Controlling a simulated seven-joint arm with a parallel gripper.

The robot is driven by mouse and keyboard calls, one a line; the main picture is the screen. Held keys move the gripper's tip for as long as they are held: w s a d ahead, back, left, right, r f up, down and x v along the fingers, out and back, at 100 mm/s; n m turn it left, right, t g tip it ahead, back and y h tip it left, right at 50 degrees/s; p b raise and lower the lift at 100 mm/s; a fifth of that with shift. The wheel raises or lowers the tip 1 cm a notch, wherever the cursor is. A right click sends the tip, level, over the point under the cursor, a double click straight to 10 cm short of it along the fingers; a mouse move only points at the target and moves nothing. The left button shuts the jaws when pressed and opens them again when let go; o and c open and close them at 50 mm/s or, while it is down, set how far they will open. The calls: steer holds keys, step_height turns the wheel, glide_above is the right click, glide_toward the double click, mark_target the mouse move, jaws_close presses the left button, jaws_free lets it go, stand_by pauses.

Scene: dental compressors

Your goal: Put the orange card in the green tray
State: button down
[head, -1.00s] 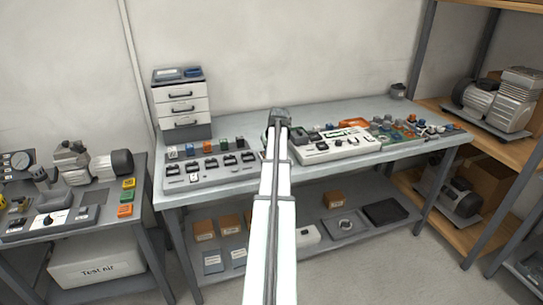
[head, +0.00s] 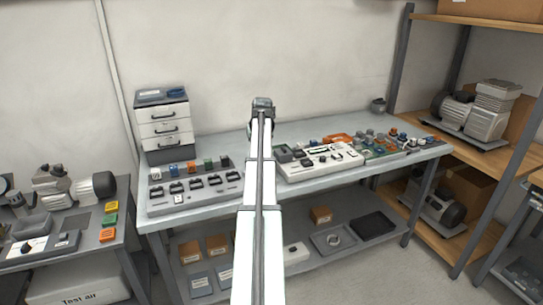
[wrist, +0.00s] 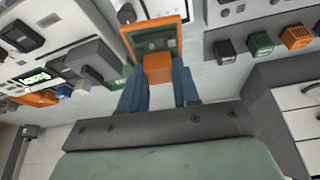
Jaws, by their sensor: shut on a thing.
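My gripper (wrist: 160,88) is shut on an orange block (wrist: 158,68) in the wrist view. Behind this block is an orange plate (wrist: 181,30) with a dark green middle. They look like one orange card, but I cannot tell for sure. In the head view my gripper (head: 263,103) appears above the back of the workbench, and my arm hides what it holds. A greenish, part-covered area (head: 372,152) lies on the bench's right half. I cannot clearly tell the green tray there. A green patch (wrist: 117,77) also shows left of my fingers in the wrist view.
A grey panel with black devices (head: 195,190) and coloured blocks stands on the bench's left. A white device (head: 318,162) stands mid-bench, with an orange tray (head: 338,138) behind it. A drawer unit (head: 163,125) stands at the back left. Shelves (head: 440,165) bound the right.

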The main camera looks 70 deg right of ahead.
steer(key=d+m+g, duration=0.4)
steer(key=d+m, duration=0.7)
steer(key=d, duration=0.9)
steer(key=m, duration=0.1)
glide_toward(279, 146)
steer(key=shift+g+h, duration=0.3)
steer(key=shift+s+a+f, duration=0.4)
steer(key=shift+s+f, duration=0.1)
steer(key=shift+f, duration=0.5)
steer(key=shift+s+a+f, duration=0.45)
steer(key=shift+s+f, duration=0.1)
steer(key=shift+f, duration=0.45)
steer(key=shift+s+a+f, duration=0.4)
steer(key=shift+s+f, duration=0.1)
steer(key=shift+f, duration=0.5)
steer(key=shift+f, duration=0.1)
steer(key=c, duration=0.8)
jaws_free()
steer(key=v, duration=1.2)
steer(key=shift+s, duration=0.1)
